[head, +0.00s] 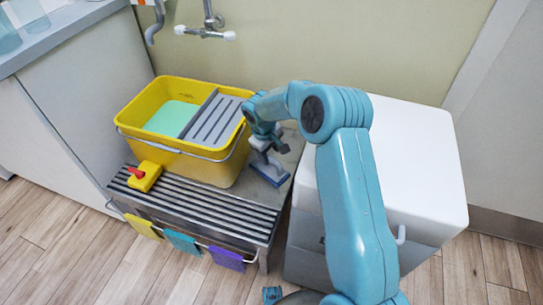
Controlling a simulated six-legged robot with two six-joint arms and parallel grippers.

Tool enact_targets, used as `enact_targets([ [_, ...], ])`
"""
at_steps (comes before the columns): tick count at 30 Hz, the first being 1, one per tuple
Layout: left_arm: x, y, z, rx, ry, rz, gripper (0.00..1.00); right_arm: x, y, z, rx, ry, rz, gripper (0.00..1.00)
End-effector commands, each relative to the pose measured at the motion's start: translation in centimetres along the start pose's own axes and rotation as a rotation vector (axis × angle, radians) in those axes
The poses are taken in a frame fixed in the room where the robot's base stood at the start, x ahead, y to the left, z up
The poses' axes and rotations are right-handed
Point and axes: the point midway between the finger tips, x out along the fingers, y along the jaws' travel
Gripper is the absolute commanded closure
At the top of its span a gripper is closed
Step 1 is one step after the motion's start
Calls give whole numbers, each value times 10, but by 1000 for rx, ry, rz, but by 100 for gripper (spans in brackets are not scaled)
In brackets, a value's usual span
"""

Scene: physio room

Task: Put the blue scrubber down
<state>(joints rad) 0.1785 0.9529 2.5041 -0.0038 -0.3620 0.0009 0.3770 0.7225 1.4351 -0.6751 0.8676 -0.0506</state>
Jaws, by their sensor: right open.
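The blue scrubber (268,181) stands on the metal bench (205,212), at its right end, right of the yellow bucket. Its blue base faces down and a grey part rises from it toward my gripper. My right gripper (268,142) is open just above the scrubber, around or close to its upper part; the wrist hides part of this, so I cannot tell whether they touch. My left gripper is not in view.
The yellow bucket (205,168) holds green liquid and a grey slatted insert. A yellow thing with a red knob (144,177) sits on the bench's left. Coloured cloths (182,242) hang in front. A white-topped cabinet (425,160) stands right, and a tap (207,32) is above.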

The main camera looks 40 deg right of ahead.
Motion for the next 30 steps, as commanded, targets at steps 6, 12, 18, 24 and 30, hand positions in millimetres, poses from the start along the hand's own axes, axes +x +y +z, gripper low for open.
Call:
enact_targets([
  [6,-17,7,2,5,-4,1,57,-50,1,0,-1,2,1,49],
  [12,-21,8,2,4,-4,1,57,-67,0,0,0,1,0,49],
  [18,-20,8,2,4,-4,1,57,-67,0,0,-1,-1,0,49],
  [24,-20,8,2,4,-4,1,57,-67,0,0,-1,0,0,49],
  [30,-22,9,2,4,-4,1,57,-69,0,0,-1,0,0,49],
])
